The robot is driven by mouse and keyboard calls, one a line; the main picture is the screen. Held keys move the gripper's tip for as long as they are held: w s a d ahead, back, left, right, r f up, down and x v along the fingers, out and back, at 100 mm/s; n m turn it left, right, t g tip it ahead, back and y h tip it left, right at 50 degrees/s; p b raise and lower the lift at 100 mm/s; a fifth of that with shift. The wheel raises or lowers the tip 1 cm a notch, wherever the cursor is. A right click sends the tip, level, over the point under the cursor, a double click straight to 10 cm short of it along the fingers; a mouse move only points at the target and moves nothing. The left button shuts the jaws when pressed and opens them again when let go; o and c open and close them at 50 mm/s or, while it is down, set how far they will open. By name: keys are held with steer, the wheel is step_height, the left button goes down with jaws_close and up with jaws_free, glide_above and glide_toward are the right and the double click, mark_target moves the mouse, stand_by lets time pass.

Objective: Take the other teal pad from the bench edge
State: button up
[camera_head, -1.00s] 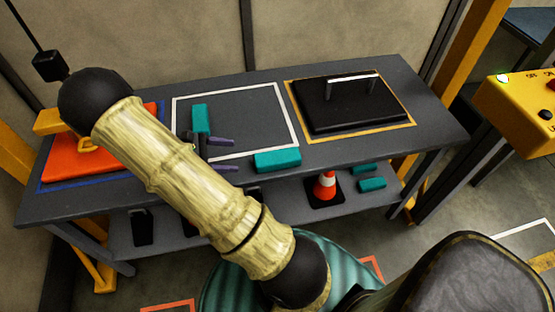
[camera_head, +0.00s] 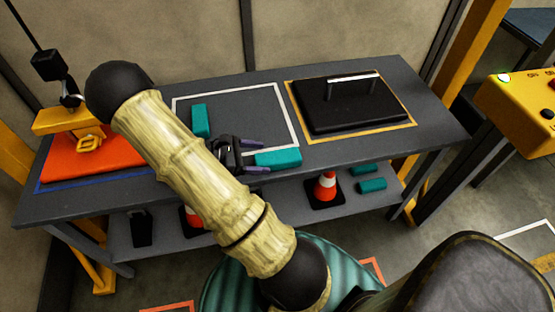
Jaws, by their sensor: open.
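A teal pad (camera_head: 278,157) lies at the bench's front edge, by the front right corner of the white-outlined square. Another teal pad (camera_head: 200,120) lies inside the square near its left side. My gripper (camera_head: 257,156) is open, its dark purple-grey fingers pointing right. The fingers are just left of the front-edge pad, and one seems to lie beside its back left end. I cannot tell whether they touch it. My pale arm link hides part of the square's left front side.
The bench (camera_head: 330,151) also holds a black plate with a handle (camera_head: 350,103) at right and an orange plate (camera_head: 95,158) at left, under a hanging yellow lifter (camera_head: 70,120). Cones (camera_head: 325,187) and more teal pads (camera_head: 372,185) lie on the lower shelf. The square's middle is clear.

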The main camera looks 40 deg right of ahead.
mark_target(270, 158)
steer(key=x, duration=0.4)
steer(key=shift+d, duration=0.2)
steer(key=c, duration=1)
steer(key=shift+c, duration=0.2)
step_height(270, 158, up, 10)
steer(key=shift+r+p, duration=0.1)
steer(key=shift+p, duration=0.6)
